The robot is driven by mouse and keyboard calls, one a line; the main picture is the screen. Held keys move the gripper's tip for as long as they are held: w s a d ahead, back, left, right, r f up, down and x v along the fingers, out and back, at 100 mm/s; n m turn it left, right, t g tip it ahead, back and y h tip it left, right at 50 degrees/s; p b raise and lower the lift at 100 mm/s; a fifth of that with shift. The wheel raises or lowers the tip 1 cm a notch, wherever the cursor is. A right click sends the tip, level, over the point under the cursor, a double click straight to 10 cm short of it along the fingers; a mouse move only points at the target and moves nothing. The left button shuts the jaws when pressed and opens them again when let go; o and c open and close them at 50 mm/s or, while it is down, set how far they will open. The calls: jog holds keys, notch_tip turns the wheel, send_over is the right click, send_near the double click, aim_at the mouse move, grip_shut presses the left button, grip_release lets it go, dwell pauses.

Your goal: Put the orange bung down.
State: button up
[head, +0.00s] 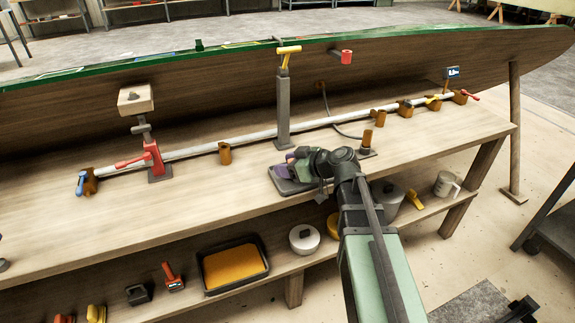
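My gripper (298,170) is low over a dark flat tray or pad (285,186) at the front edge of the bench. My own wrist and the small size hide the fingertips, so I cannot tell whether they are open or shut. A purple patch shows at the gripper, its nature unclear. No orange bung can be made out for certain at the gripper. An orange-brown upright cylinder (367,137) stands on a dark base to the right of it.
A white pipe (300,128) runs along the bench in brown supports (225,154). A red-handled valve (153,157) and a grey post with a yellow handle (284,110) stand behind. The lower shelf holds an orange-filled tray (262,284) and pots. Bench at left (60,230) is clear.

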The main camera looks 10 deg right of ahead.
jog(key=shift+r, duration=0.2)
jog(key=p+v, duration=0.5)
jog(key=v, duration=0.7)
jog(key=shift+a, duration=0.1)
